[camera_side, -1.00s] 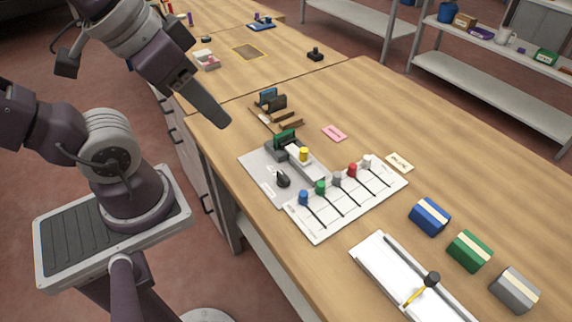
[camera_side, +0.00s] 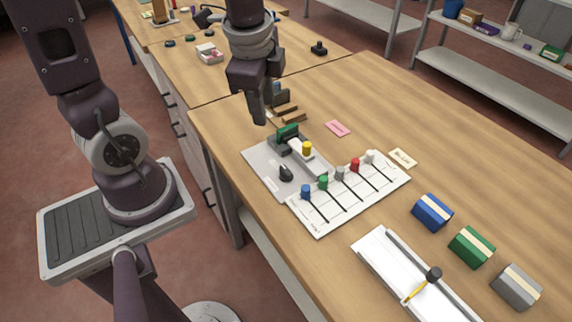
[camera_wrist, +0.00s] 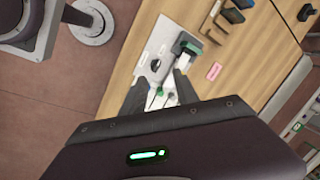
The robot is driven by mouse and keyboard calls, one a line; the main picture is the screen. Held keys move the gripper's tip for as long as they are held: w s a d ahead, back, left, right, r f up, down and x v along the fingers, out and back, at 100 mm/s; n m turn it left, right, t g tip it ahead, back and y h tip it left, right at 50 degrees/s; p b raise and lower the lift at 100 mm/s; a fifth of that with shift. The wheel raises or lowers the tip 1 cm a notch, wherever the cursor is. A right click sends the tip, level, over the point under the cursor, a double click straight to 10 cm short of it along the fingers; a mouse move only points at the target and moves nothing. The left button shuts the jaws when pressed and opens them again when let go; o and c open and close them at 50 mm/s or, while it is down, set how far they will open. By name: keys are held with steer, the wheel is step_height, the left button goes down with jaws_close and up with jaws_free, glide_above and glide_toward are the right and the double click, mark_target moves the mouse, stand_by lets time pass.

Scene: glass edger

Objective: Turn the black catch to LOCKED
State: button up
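The black catch (camera_side: 285,173) is a small dark knob on the front part of a grey plate (camera_side: 262,174). It also shows in the wrist view (camera_wrist: 155,65). The plate carries a grey block with a green piece (camera_side: 287,132) and a yellow-topped knob (camera_side: 307,148). I cannot read any lettering by the catch. My gripper (camera_side: 259,120) is above the table, behind the catch and apart from it, pointing down. In the wrist view its two dark fingers (camera_wrist: 160,92) stand apart with nothing held between them.
A white board (camera_side: 330,212) with several coloured knobs adjoins the plate. Blue, green (camera_side: 471,247) and grey blocks lie to the right. Brown racks (camera_side: 287,112) stand behind the plate.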

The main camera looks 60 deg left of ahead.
mark_target(286, 169)
steer(key=w+f+m, duration=0.1)
steer(key=f+m, duration=0.1)
steer(key=f, duration=0.2)
steer(key=w+f+m+g+h, duration=0.1)
steer(key=w+f+m, duration=0.1)
steer(key=f+m, duration=0.1)
steer(key=w+f+m+g+h, duration=0.1)
steer(key=w+f+m, duration=0.1)
steer(key=f, duration=0.3)
steer(key=shift+m, duration=0.6)
step_height(286, 169, down, 8)
steer(key=shift+r, duration=0.25)
steer(key=shift+c, duration=0.3)
jaws_close()
